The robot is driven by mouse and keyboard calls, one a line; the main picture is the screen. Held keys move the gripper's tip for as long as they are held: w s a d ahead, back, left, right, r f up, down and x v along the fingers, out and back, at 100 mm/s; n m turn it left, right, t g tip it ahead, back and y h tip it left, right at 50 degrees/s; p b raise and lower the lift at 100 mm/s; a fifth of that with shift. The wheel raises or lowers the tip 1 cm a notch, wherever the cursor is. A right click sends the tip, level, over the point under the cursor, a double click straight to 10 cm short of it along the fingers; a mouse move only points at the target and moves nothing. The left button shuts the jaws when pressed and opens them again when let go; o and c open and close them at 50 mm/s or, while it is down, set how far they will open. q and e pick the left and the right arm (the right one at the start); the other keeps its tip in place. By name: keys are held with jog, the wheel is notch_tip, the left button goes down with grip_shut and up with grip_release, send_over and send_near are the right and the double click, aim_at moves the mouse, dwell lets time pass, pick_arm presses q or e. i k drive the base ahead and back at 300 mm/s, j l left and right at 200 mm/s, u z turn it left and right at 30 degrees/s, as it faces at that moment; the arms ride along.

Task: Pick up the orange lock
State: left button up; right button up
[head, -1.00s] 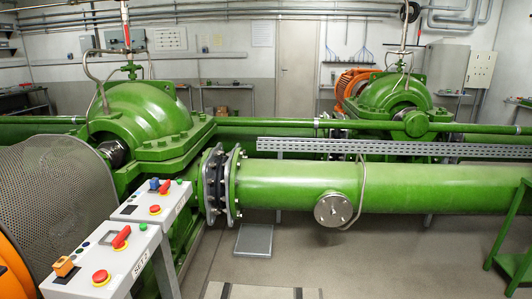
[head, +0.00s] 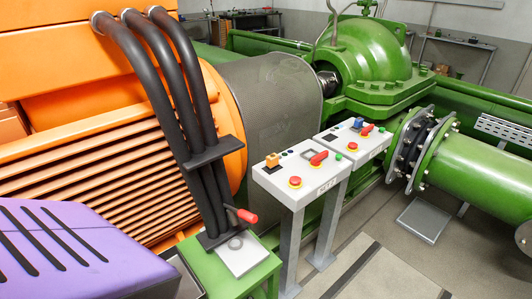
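A small orange block (head: 272,160), which looks like the orange lock, sits on top of the nearer white control box (head: 270,181), at its back left corner. It is small in the picture, and I cannot make out a shackle. A red emergency button (head: 295,182) and a red lever handle (head: 319,158) are on the same box. Neither of my grippers is in view.
A second control box (head: 346,144) stands just behind. A green stand (head: 225,272) with a white plate and a red-handled part (head: 246,216) is in front, left. A large orange motor (head: 90,170) and purple housing (head: 75,250) fill the left. Open floor lies right.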

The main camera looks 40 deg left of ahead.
aim_at(273, 161)
jog(key=u, duration=1.15)
